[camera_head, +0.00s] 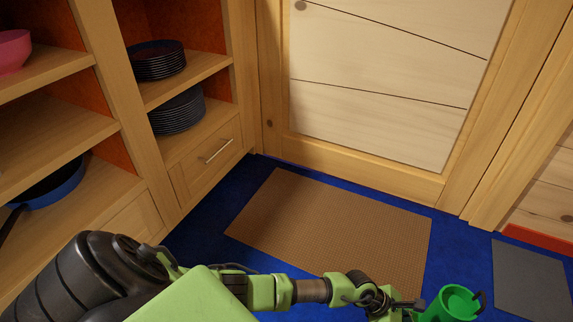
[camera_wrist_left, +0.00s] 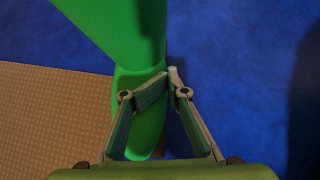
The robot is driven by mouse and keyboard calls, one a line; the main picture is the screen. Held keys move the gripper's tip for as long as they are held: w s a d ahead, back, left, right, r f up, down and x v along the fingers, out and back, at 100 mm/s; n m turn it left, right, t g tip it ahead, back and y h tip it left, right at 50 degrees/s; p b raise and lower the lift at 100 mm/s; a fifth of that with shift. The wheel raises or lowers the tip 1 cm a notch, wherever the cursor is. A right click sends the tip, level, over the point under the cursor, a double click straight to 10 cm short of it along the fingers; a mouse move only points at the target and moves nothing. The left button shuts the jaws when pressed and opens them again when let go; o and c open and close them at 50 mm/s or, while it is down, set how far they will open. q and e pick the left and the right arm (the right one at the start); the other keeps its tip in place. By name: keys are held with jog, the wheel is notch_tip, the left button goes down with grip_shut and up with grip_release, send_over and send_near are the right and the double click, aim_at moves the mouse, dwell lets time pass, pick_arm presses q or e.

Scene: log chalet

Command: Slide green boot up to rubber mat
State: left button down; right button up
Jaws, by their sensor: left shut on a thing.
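The green boot (camera_head: 455,302) stands on the blue floor at the bottom right of the head view, just beyond the brown mat's near right corner. Its green side fills the upper middle of the left wrist view (camera_wrist_left: 128,50). My left gripper (camera_head: 412,308) is at the boot's left side. In the left wrist view its fingers (camera_wrist_left: 168,82) are shut on the boot's edge. The brown textured mat (camera_head: 330,220) lies before the door. A flat grey mat (camera_head: 535,277) lies right of the boot. I cannot tell which mat is rubber. My right gripper is out of view.
A wooden shelf unit (camera_head: 110,60) with stacked dark plates (camera_head: 177,110) and a blue pan (camera_head: 55,190) stands at the left. A closed door (camera_head: 380,75) is behind the brown mat. Bare blue floor (camera_head: 465,245) lies between the two mats.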

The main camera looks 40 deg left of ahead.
pick_arm(q)
jog(key=shift+s+f, duration=0.25)
dwell(0.3)
jog(key=shift+a, duration=0.1)
